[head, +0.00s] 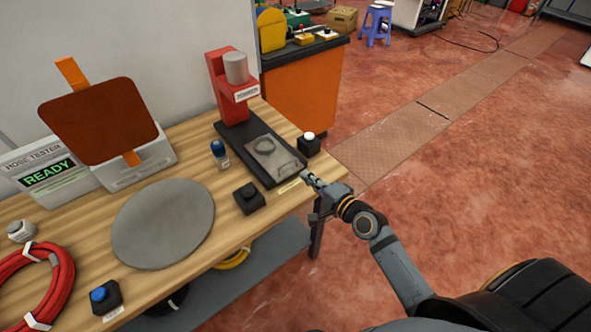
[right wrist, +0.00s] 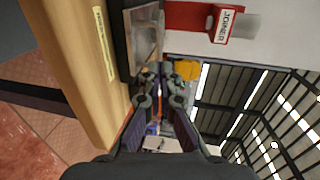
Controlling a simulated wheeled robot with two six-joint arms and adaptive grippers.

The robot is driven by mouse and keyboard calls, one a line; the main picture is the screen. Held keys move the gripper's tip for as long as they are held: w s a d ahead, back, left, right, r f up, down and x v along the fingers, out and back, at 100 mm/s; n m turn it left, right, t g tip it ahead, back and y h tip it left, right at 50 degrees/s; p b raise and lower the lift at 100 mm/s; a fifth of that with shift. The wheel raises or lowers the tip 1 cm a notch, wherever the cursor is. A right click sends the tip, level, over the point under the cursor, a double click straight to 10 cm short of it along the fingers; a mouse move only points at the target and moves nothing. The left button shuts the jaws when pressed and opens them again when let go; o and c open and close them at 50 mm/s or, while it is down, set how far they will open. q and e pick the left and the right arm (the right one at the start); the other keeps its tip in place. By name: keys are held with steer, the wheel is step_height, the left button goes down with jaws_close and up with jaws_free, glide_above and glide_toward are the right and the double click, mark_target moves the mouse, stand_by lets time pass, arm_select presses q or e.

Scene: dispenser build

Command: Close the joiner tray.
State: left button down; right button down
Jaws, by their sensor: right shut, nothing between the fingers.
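The joiner (head: 228,92) is a red press with a grey cylinder, standing at the table's back right on a long black base. Its tray (head: 272,157), a greyish clear-looking plate with a round fitting on it, is at the near end of that base, apart from the red press head. My right gripper (head: 307,177) is shut and empty, just off the tray's near right end; contact cannot be told. In the right wrist view, the closed fingertips (right wrist: 159,72) are beside the tray (right wrist: 144,32), with the red joiner (right wrist: 224,24) beyond. My left gripper is not in view.
A white-topped button box (head: 309,145) stands right of the base, close to my right gripper. A dark button box (head: 249,198), a blue-capped bottle (head: 220,154) and a round grey disc (head: 163,224) are to the left. The floor right of the table is open.

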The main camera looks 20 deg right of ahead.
glide_toward(273, 155)
steer(key=s+r, duration=0.2)
steer(key=r, duration=0.1)
steer(key=shift+s+d, duration=0.4)
steer(key=x, duration=0.4)
steer(key=r+b+x, duration=0.1)
steer(key=x, duration=0.3)
steer(key=r+b+x, duration=0.1)
steer(key=x, duration=0.3)
steer(key=shift+w+a, duration=0.1)
steer(key=shift+w, duration=0.3)
steer(key=shift+r, duration=0.35)
